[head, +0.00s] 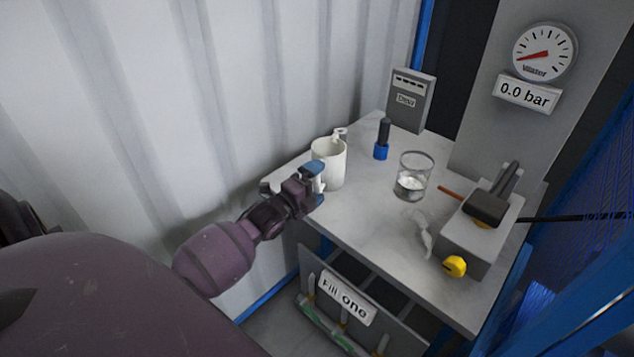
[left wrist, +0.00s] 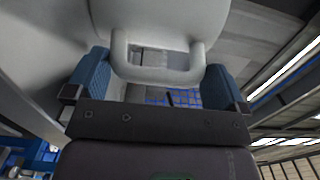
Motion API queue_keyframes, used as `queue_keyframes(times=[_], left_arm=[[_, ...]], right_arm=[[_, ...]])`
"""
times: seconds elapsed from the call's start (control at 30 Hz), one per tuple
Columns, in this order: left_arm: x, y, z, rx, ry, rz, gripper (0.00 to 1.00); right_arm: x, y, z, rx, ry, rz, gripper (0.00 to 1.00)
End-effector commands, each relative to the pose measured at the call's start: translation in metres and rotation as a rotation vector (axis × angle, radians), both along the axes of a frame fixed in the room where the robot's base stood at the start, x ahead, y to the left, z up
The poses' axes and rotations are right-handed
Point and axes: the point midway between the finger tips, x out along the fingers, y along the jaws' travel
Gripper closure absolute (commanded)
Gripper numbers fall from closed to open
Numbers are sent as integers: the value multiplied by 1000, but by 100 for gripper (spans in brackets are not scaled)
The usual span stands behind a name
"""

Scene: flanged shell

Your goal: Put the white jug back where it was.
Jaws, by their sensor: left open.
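The white jug (head: 329,158) stands upright near the table's back left edge, by the corrugated wall. My left gripper (head: 317,183) is at the jug's near side. In the left wrist view the jug (left wrist: 158,18) fills the top, and its handle (left wrist: 157,72) lies between the two blue fingers of my left gripper (left wrist: 158,85). The fingers are open, with a gap visible on each side of the handle. My right gripper is not in view.
A glass beaker (head: 413,180) and a blue-and-black bottle (head: 382,140) stand right of the jug. A grey box (head: 480,232) with a dark-handled tool and a yellow knob (head: 454,266) is at the right. The table's front left (head: 345,225) is clear.

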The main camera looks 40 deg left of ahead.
Motion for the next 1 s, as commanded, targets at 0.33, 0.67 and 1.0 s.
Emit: queue_keyframes(times=[0.33, 0.67, 1.0], left_arm=[[-60, 3, 0, 0, 1, 1, 0], [-105, 5, 0, -1, 1, 1, 0], [-139, -16, -33, -242, 116, 37, 0]], right_arm=[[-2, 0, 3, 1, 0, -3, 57], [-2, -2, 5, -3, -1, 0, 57], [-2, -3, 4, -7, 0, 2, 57]])
